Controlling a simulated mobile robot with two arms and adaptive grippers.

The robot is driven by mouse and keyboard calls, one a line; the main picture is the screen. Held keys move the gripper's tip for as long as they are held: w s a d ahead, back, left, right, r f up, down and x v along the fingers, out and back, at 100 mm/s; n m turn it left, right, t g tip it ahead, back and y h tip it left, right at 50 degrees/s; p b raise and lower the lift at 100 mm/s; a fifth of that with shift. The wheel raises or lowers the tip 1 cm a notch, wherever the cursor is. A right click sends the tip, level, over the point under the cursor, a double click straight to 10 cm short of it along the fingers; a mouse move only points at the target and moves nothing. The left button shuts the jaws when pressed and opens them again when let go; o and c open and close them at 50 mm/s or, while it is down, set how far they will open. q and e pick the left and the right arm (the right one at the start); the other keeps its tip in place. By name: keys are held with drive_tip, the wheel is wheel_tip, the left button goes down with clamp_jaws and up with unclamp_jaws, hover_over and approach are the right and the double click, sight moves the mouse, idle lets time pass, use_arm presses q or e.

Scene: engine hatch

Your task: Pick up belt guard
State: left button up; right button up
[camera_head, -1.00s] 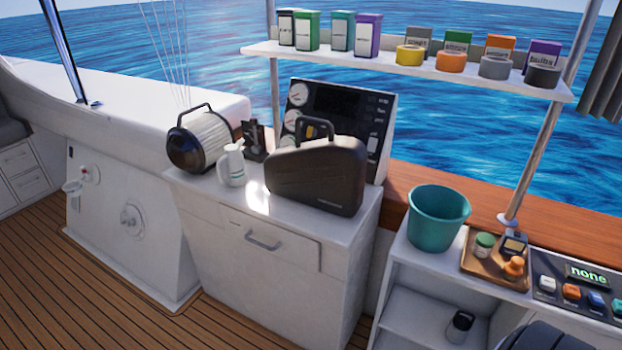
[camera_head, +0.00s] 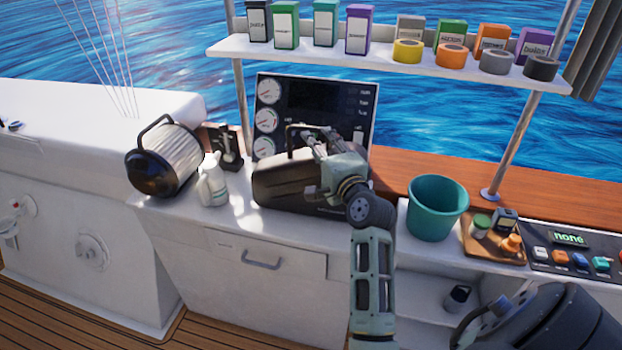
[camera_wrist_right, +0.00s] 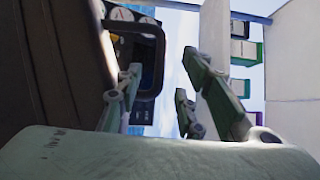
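The belt guard, which I take to be the black case with a top handle (camera_head: 277,187), stands on the white cabinet's top in front of the gauge panel. My right gripper (camera_head: 307,139) reaches over its right part, with the fingers beside the handle. In the right wrist view the fingers (camera_wrist_right: 160,88) are spread apart and empty. The guard's dark side (camera_wrist_right: 60,75) fills the left there, and its handle loop (camera_wrist_right: 158,60) shows close to the left finger. I cannot tell if they touch. My arm hides the guard's right end in the head view. My left gripper is not in view.
A ribbed cylinder with a handle (camera_head: 165,158) and a white jug (camera_head: 212,182) stand left of the guard. The gauge panel (camera_head: 315,98) is close behind. A teal bucket (camera_head: 436,208) and a wooden tray (camera_head: 480,245) are to the right. A loaded shelf (camera_head: 390,67) hangs above.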

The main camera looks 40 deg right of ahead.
sight(307, 129)
drive_tip(key=p+x, duration=0.1)
drive_tip(key=x, duration=0.5)
drive_tip(key=shift+r+p, duration=0.2)
drive_tip(key=shift+p, duration=0.15)
drive_tip(key=shift+w+d+f, duration=0.1)
drive_tip(key=shift+w+f, duration=0.1)
drive_tip(key=shift+w, duration=0.55)
drive_tip(key=shift+s, duration=0.1)
drive_tip(key=c, duration=0.3)
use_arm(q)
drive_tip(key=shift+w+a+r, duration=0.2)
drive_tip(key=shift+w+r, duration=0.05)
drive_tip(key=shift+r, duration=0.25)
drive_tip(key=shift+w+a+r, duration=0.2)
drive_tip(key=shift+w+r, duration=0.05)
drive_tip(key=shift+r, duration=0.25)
use_arm(e)
clamp_jaws()
drive_tip(key=shift+r, duration=0.25)
